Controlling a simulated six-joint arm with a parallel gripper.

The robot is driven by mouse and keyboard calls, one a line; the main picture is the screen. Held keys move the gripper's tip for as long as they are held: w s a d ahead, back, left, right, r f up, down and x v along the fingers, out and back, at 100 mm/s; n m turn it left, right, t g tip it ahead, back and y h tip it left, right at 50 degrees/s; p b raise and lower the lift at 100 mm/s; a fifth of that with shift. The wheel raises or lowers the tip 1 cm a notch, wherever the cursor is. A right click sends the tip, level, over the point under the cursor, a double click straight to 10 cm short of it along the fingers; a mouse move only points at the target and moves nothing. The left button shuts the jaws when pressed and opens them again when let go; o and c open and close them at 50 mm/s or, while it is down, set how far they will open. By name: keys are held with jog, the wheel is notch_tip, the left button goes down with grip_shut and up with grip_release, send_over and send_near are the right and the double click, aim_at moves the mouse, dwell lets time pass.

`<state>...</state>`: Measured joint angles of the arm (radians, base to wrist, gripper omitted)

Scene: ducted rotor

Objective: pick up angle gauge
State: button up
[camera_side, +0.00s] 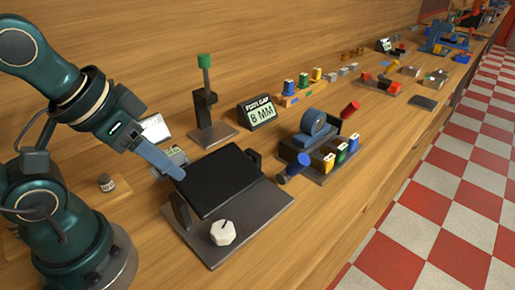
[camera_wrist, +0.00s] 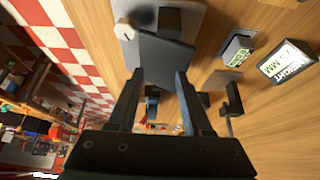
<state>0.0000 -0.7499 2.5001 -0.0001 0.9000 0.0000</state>
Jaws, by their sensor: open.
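A small dark box with a pale green display, which looks like the angle gauge (camera_side: 176,154), sits on the bench behind my gripper in the side view, partly hidden by a finger. It shows at the upper right of the wrist view (camera_wrist: 238,50), outside the jaws. My gripper (camera_side: 179,174) is in the air by the left edge of a tilted black plate (camera_side: 225,180). In the wrist view my gripper (camera_wrist: 160,76) is open, its two fingers apart with nothing held, and the plate (camera_wrist: 165,52) shows beyond the fingertips.
The plate stands on a grey base (camera_side: 258,220) with a white knob (camera_side: 223,233). A post with a green top (camera_side: 204,62) and a "foot gap 8 mm" sign (camera_side: 262,112) stand behind. A height sign (camera_wrist: 288,62) is beside the gauge. The bench front is clear.

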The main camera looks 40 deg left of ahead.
jog(key=o, duration=0.6)
jog(key=shift+c, duration=0.2)
